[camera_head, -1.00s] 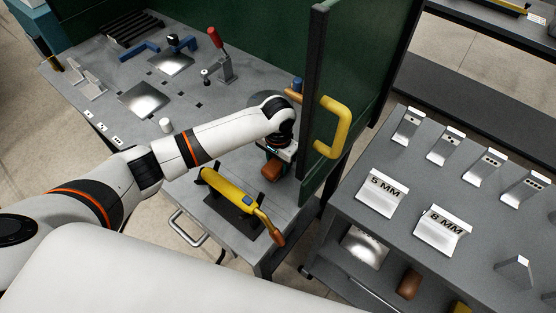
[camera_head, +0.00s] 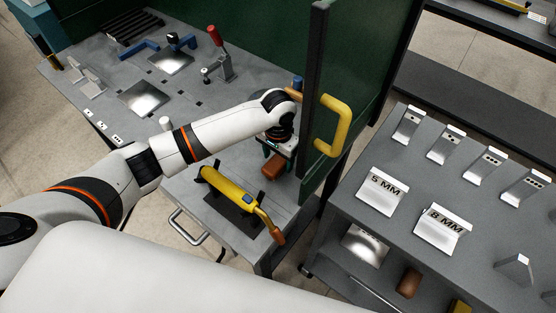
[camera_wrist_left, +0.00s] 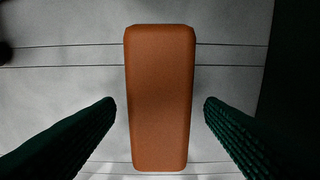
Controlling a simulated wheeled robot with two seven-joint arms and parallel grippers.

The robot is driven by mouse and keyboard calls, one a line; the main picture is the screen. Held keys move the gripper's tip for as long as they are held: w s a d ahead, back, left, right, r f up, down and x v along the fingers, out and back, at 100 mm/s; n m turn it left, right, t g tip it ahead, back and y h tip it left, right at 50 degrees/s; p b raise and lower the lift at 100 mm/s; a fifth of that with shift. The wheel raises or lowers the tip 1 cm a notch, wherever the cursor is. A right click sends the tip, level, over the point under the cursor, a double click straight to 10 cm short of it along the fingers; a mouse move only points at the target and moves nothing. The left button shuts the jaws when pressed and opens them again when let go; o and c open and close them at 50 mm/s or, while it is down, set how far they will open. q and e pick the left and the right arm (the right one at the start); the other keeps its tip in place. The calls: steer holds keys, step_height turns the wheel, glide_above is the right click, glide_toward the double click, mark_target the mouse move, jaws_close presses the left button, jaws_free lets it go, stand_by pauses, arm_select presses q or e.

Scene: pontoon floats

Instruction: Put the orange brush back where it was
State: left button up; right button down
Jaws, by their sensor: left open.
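The orange brush (camera_head: 272,166) is a plain rounded orange-brown block near the right end of the grey bench, close to the green panel. In the left wrist view the brush (camera_wrist_left: 160,100) stands lengthwise in the middle. My left gripper (camera_wrist_left: 160,108) is open, with one dark ribbed finger on each side of the brush and a visible gap to both. In the head view my left gripper (camera_head: 270,152) is over the brush, its fingers partly hidden by the wrist. I cannot tell how far above the bench the brush is. My right gripper is out of view.
A yellow torch-like tool (camera_head: 228,190) lies in a dark holder just left of the brush. The green panel (camera_head: 345,75) with a yellow handle (camera_head: 334,126) rises close on the right. A red-handled clamp (camera_head: 220,60) stands farther back. A grey cart (camera_head: 400,240) is at the right.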

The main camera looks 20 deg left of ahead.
mark_target(278, 160)
arm_select(q)
step_height(278, 160, up, 10)
steer(key=shift+r+b, duration=0.25)
steer(key=shift+b, duration=0.2)
